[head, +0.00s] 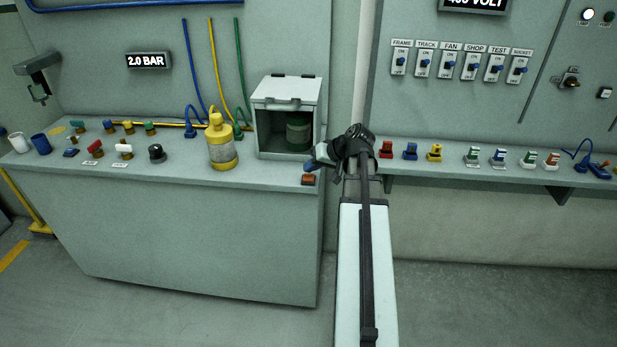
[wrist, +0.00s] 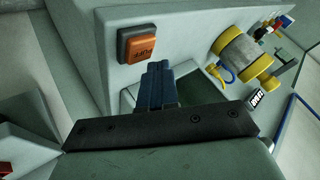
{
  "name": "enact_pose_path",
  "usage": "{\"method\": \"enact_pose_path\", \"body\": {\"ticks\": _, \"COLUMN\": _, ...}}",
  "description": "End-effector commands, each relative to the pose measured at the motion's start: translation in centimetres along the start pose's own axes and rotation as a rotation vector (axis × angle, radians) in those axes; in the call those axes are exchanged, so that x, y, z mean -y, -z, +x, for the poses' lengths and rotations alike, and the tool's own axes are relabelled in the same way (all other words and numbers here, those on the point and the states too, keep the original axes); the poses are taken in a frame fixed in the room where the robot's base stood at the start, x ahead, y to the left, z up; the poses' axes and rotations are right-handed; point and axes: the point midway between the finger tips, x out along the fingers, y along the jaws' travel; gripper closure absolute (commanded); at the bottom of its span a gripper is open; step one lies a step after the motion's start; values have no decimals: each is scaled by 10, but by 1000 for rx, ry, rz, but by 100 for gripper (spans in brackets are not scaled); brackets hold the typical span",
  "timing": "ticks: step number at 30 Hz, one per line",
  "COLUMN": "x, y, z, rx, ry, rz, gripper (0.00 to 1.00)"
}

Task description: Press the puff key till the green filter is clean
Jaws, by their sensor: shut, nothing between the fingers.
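The puff key (wrist: 140,44) is an orange block with dark lettering on a grey base. In the head view it (head: 308,179) sits at the right front corner of the left bench, just below my fingertips. My gripper (head: 310,166) is shut and empty, its blue fingers together. In the wrist view the fingertips (wrist: 157,68) lie just below the key in the picture; I see no clear contact. The green filter (head: 298,132) is a dull green cylinder inside an open-fronted grey box (head: 287,92). How dirty it is cannot be told.
A yellow bottle (head: 221,146) with a grey band stands left of the box. Several coloured knobs and a blue cup (head: 41,143) are further left. A gauge reads 2.0 BAR (head: 148,61). A shelf with coloured switches (head: 434,152) is at the right, beyond my arm.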

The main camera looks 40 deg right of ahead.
Motion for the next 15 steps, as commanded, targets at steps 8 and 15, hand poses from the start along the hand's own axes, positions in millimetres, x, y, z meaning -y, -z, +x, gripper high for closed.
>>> {"method": "enact_pose_path", "body": {"ticks": 8, "x": -1, "y": -1, "z": 1, "rx": 0, "ry": 0, "rz": 0, "gripper": 100}}
{"method": "enact_pose_path", "body": {"ticks": 15, "x": -4, "y": -4, "z": 6, "rx": 0, "ry": 0, "rz": 0, "gripper": 100}}
